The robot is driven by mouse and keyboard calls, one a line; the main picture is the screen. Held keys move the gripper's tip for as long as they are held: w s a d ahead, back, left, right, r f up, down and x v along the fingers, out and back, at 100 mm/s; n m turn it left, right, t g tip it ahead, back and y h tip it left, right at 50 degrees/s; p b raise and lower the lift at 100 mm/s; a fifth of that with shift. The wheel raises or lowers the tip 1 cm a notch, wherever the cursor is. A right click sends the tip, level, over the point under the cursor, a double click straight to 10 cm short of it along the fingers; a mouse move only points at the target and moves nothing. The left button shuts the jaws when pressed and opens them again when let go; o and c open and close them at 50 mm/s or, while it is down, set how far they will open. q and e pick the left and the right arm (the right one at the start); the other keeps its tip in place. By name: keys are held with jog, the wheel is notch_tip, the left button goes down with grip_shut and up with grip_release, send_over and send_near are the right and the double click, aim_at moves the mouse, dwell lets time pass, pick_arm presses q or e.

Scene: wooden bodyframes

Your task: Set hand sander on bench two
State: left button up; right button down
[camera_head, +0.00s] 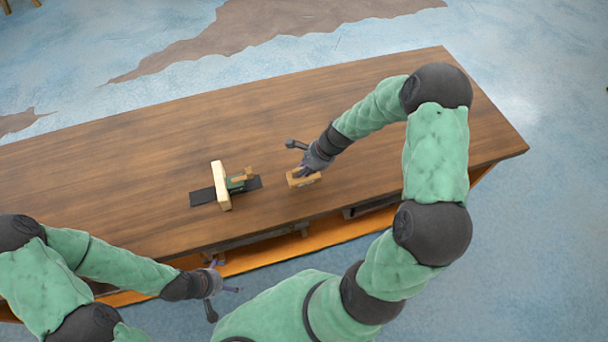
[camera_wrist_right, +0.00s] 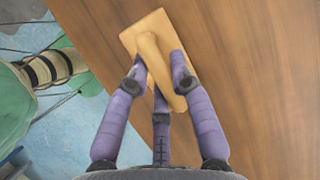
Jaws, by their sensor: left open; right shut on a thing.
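The hand sander (camera_head: 305,181) is a light wooden board with a rounded wooden handle. My right gripper (camera_head: 301,170) is shut on it above the brown wooden bench (camera_head: 130,165). In the right wrist view the purple fingers (camera_wrist_right: 160,82) close around the handle of the sander (camera_wrist_right: 147,38), with the board flat beyond them. I cannot tell whether the board touches the bench top. My left gripper (camera_head: 222,284) is open and empty, in front of the bench's near edge. No label shows which bench this is.
A cream block (camera_head: 220,186) with a green and wooden tool (camera_head: 239,182) against it stands on a dark strip (camera_head: 203,196), just left of the sander. The bench top is clear behind and to the far left. An orange lower shelf (camera_head: 270,255) shows below the front edge.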

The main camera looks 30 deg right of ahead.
jog(key=shift+w+d+f, duration=0.2)
jog(key=shift+w+f, duration=0.25)
jog(key=shift+f, duration=0.2)
jog(key=shift+f+b, duration=0.65)
jog(key=shift+f, duration=0.75)
jog(key=shift+f, duration=0.15)
jog(key=c, duration=1.1)
grip_release()
